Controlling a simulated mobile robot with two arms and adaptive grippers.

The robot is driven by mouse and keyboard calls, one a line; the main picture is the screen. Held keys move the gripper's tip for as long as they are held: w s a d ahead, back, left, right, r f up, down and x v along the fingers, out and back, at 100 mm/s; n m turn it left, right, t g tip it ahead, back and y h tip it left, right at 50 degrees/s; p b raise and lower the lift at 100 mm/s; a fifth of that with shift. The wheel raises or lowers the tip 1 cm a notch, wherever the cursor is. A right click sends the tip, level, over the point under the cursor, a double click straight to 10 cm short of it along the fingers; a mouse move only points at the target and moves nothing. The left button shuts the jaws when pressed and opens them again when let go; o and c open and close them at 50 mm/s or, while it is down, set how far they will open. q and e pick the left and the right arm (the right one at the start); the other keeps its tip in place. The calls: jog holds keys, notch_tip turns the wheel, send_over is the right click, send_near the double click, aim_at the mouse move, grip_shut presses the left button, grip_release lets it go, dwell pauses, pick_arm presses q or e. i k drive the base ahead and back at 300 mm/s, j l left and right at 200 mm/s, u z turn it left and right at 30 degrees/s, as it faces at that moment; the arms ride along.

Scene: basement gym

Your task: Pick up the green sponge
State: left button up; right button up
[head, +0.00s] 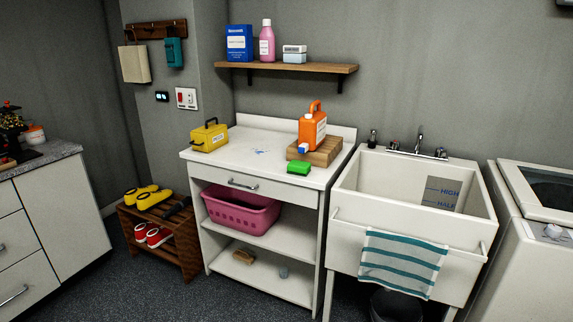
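The green sponge (299,168) lies on the white top of the counter unit (225,165), near its front right edge. It sits just in front of a wooden block or board (324,153). An orange jug (312,126) with a handle stands on that wood. The sponge's top and front side are in plain sight. Neither of my grippers shows in the head view.
A yellow box (209,136) stands at the counter's left; the middle between is mostly clear. A deep white sink (345,190) with a striped towel (402,263) adjoins on the right. A pink basket (240,210) sits on the shelf below. A wall shelf (290,68) hangs above.

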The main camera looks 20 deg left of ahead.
aim_at(296, 167)
jog(key=i+j+z, duration=0.15)
jog(key=j, duration=0.25)
jog(key=i+j+z, duration=0.1)
jog(key=j, duration=0.35)
jog(key=i+j+z, duration=0.15)
jog(key=j, duration=0.25)
jog(key=i+j+z, duration=0.1)
jog(key=j, duration=0.4)
jog(key=i+l, duration=0.05)
